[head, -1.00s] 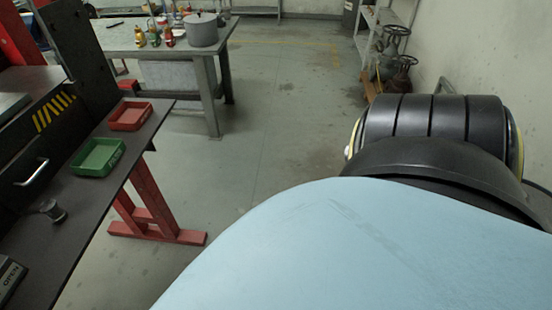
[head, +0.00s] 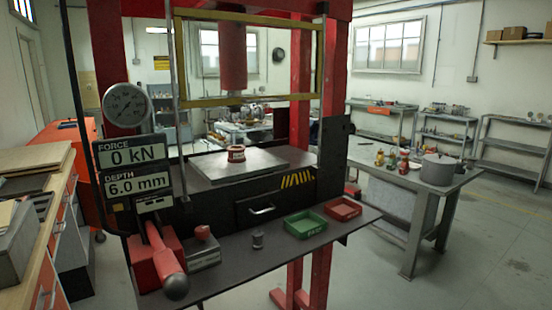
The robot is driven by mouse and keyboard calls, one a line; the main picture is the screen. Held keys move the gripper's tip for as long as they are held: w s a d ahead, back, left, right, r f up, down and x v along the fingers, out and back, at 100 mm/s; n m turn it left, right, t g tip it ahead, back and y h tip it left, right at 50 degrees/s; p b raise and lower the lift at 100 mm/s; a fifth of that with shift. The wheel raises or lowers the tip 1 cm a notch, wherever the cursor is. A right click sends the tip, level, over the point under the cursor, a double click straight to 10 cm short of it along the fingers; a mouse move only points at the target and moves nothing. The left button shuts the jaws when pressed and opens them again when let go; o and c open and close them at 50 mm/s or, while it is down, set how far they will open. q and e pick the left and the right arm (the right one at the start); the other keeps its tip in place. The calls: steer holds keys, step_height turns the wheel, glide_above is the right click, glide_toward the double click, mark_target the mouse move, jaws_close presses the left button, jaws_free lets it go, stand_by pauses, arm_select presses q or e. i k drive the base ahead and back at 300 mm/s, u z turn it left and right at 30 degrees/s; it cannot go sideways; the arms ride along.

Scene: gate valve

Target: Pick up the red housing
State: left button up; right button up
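A small red ring-shaped part (head: 236,155), which looks like the red housing, sits on the grey press plate (head: 222,166) under the red ram (head: 232,62). Its top shows a paler rim, and it is too small to make out more detail. The ram's lower end is above it, with a gap that I cannot judge exactly. Neither of my grippers shows in the head view.
The press shelf (head: 262,262) holds a green tray (head: 305,224), a red tray (head: 343,208), a small metal cylinder (head: 257,240) and a red-handled lever (head: 165,258). A gauge and display (head: 133,165) stand at left. A cluttered table (head: 410,190) stands at right, with clear floor beyond.

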mark_target(235, 156)
steer(key=z, duration=0.9)
steer(key=i, duration=0.95)
steer(key=u, duration=1.45)
